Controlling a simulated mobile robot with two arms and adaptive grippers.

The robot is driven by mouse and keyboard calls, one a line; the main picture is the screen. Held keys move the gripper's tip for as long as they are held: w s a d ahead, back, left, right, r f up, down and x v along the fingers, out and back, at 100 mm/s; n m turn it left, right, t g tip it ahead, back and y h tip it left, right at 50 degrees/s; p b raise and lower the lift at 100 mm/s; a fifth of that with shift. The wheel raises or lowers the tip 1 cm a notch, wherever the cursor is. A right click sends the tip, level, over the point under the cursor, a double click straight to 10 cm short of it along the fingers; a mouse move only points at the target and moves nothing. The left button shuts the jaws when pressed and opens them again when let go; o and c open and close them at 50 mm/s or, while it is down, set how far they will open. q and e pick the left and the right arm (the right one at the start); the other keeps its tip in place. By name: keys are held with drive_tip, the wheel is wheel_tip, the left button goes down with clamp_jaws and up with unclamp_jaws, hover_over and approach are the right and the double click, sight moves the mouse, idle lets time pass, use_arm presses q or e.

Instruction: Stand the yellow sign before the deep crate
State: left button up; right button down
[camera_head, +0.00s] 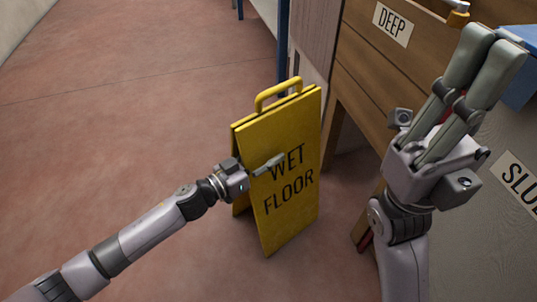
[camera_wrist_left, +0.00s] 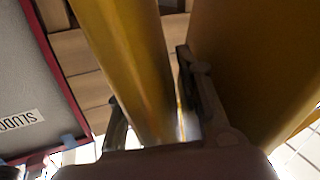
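The yellow sign (camera_head: 290,190), marked WET FLOOR, stands upright on the floor with its two panels slightly apart and its handle on top. My left gripper (camera_head: 262,168) is at the sign's left edge. One finger lies across the front of the lettered panel; the other is hidden in the head view. In the left wrist view a yellow panel (camera_wrist_left: 135,60) runs between the fingers of the left gripper (camera_wrist_left: 150,85); firm contact is unclear. The wooden deep crate (camera_head: 355,65), labelled DEEP, is right of and behind the sign. My right gripper (camera_head: 490,45) is raised, fingers together and empty.
A grey bin labelled with a partly cut-off SLU word (camera_head: 510,140) stands at the right. A blue object (camera_head: 518,85) is at the right edge. The reddish floor (camera_head: 120,130) is clear left of the sign.

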use_arm(q)
drive_tip(key=shift+a+f, duration=0.1)
drive_tip(key=shift+f, duration=0.15)
drive_tip(key=v, duration=1.2)
drive_tip(key=shift+r, duration=0.2)
drive_tip(key=shift+s, duration=0.1)
